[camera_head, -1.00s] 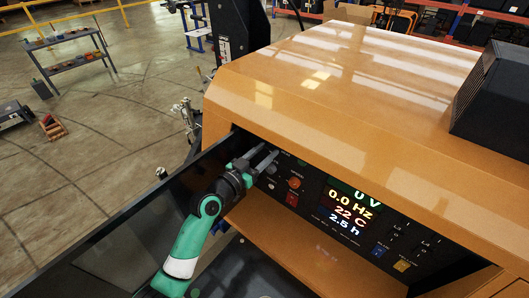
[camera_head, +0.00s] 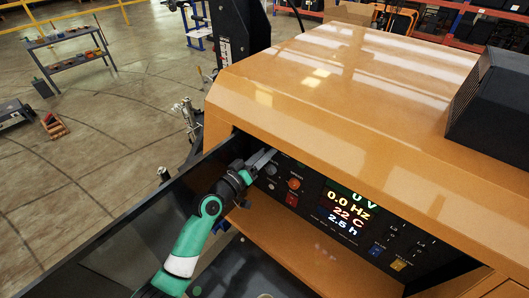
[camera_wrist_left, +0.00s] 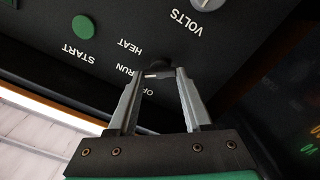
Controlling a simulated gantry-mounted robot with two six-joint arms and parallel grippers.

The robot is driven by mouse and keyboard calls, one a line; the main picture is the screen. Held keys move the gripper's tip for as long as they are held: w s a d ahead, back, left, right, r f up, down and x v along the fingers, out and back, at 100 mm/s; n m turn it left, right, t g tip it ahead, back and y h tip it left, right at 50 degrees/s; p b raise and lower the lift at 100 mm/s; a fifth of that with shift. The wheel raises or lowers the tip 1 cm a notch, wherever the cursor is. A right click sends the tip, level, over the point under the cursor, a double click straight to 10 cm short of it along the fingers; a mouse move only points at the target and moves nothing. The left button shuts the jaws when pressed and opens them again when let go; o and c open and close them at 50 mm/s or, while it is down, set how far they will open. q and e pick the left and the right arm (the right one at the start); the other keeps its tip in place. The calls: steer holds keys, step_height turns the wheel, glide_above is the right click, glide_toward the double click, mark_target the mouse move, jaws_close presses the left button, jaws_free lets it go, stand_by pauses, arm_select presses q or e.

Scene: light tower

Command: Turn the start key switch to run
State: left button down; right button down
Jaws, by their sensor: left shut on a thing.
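The dark start key switch (camera_wrist_left: 158,68) is on the black control panel (camera_wrist_left: 235,45), with HEAT, RUN and a partly hidden OFF label beside it. My left gripper (camera_wrist_left: 159,73) has its two grey fingers on either side of the key, shut on it. A small pale mark on the key points toward the RUN side, but the exact setting is hard to tell. In the head view my left gripper (camera_head: 263,158) reaches the panel's left end, and its fingers hide the switch. My right gripper is not in view.
The orange housing (camera_head: 330,120) overhangs the panel.

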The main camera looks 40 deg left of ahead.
arm_select(q)
steer(key=shift+n, duration=0.8)
steer(key=shift+c, duration=1.6)
jaws_free()
steer(key=shift+s, duration=0.1)
steer(key=s+d+p, duration=0.1)
steer(key=s, duration=1)
steer(key=shift+s+p, duration=0.2)
steer(key=shift+p, duration=0.1)
